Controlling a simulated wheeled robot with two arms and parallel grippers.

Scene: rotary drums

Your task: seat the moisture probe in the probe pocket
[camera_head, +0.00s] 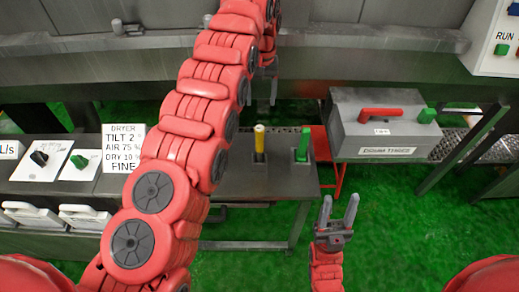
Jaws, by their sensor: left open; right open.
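A small grey stand (280,183) in the middle carries two upright pieces. One has a yellow top (259,138); the other is green (303,145). I cannot tell which of them is the moisture probe, or where the probe pocket is. My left arm reaches up across the view, and its gripper (262,97) hangs fingers down behind the stand, above the yellow piece in the picture. It is open, small and partly hidden by the arm. My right gripper (339,204) is open and empty, fingers pointing away from me, over the green floor, right of the stand's front.
A grey box (385,135) with a red lever (380,114) and green knob (426,115) stands right of the stand. A panel with switches (45,157) and a printed dryer sign (122,145) is at left. Green floor (400,235) is clear at front right.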

